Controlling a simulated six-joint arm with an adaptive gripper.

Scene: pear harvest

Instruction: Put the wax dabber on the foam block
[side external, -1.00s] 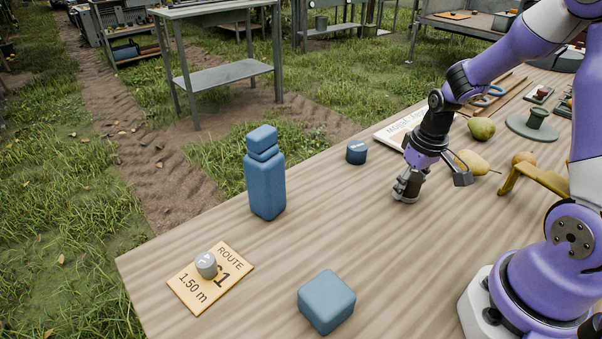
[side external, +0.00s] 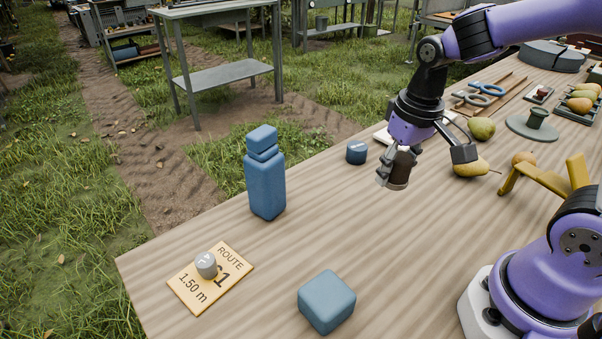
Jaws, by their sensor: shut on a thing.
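The wax dabber (side external: 401,166) is a small dark brown piece with a paler lower end. My gripper (side external: 391,176) points down and is shut on it, hiding part of it. The dabber appears to be held a little above the wooden table, right of the small blue cap. The foam block (side external: 327,302) is a blue-grey rounded block near the front middle of the table. Its top is bare. My gripper is well behind it and to its right.
A tall blue bottle (side external: 265,175) stands left of my gripper. A route card (side external: 191,291) with a grey knob (side external: 206,264) lies front left. A blue cap (side external: 356,152), pears (side external: 470,166) and a yellow stand (side external: 545,175) are nearby. Table between gripper and block is clear.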

